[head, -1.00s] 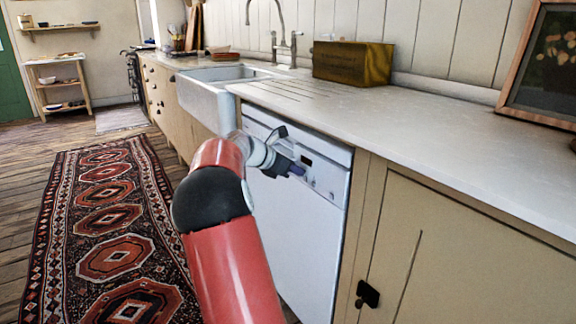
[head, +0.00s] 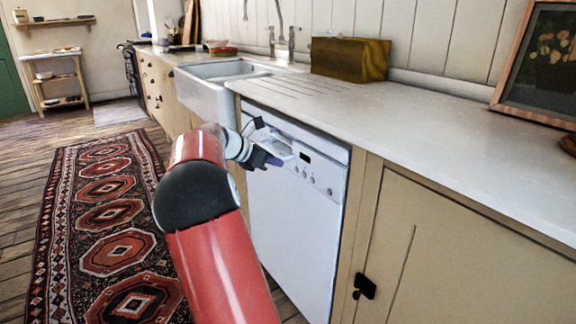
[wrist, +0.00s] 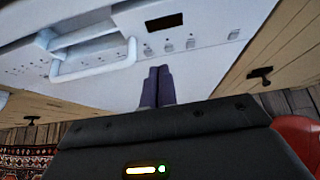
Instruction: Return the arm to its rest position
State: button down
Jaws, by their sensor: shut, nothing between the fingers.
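My gripper (head: 276,161) is in front of the upper part of the white dishwasher (head: 296,225) in the head view. In the wrist view, its two dark fingers (wrist: 157,86) are together, with nothing between them. The dishwasher front (wrist: 215,65) fills the top of the wrist view, with its handle (wrist: 95,62) to the left of the fingers. The dishwasher door looks closed. I cannot tell the exact gap between my fingers and the door.
A stone counter (head: 420,145) runs above the dishwasher, with a wooden box (head: 350,59) and a picture frame (head: 540,65) on it. A white sink (head: 205,95) lies beyond. A patterned rug (head: 110,215) covers the floor at left, where there is open room.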

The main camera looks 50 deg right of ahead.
jog(key=v, duration=0.5)
jog(key=shift+w+r, duration=0.15)
jog(key=shift+r, duration=0.4)
